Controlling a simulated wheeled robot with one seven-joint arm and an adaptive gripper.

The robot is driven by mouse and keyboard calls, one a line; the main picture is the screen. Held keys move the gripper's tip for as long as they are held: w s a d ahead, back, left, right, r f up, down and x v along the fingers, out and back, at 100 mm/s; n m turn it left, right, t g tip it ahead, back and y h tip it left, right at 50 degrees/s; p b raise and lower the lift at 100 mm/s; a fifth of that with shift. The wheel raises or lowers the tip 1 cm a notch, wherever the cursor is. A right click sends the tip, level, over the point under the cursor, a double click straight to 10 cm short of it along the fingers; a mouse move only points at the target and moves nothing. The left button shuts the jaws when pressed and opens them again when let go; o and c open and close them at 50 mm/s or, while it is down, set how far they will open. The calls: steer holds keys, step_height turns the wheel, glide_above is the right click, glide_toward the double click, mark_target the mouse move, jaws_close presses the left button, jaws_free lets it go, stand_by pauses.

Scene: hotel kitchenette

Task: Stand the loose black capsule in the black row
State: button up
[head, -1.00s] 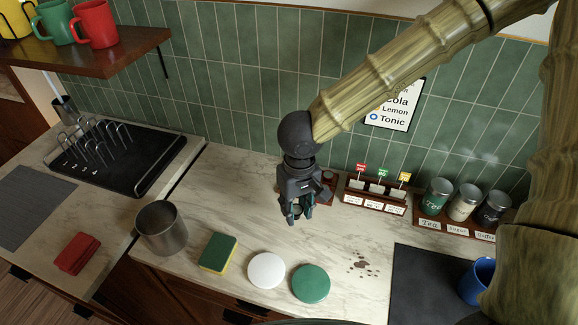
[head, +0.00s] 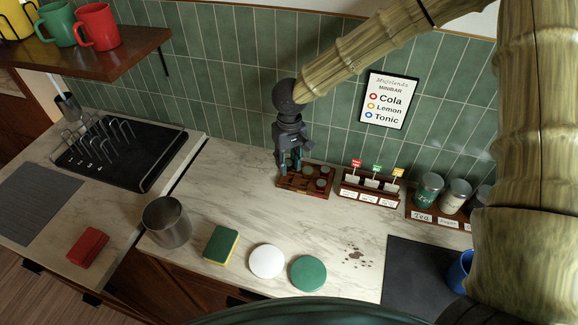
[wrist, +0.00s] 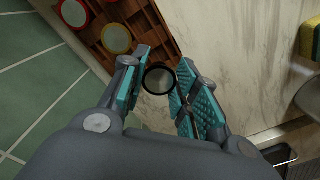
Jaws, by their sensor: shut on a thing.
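My gripper (head: 289,168) is shut on the black capsule (wrist: 158,80), which shows its dark rim and greyish top between the two teal-padded fingers in the wrist view. In the head view the fingers hide most of the capsule. The wooden capsule rack (head: 305,194) stands against the tiled wall, with my gripper at its left part. In the wrist view the rack (wrist: 150,18) is at the upper left, beside my fingers. It holds a red-rimmed capsule (wrist: 74,13) and a yellow-rimmed capsule (wrist: 116,39). I cannot tell which row is the black one.
A sachet stand (head: 370,193) with small flags is right of the rack, then several canisters (head: 428,190).

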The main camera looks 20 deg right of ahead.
mark_target(288, 171)
steer(key=shift+f+p, duration=0.6)
steer(key=shift+f, duration=1.1)
steer(key=shift+s+f+p, duration=0.1)
steer(key=shift+f+p, duration=0.3)
steer(key=shift+f, duration=0.2)
steer(key=o, duration=0.7)
steer(key=shift+c, duration=0.2)
steer(key=shift+r, duration=0.2)
step_height(288, 171, up, 13)
steer(key=b, duration=0.4)
steer(key=shift+d, duration=0.15)
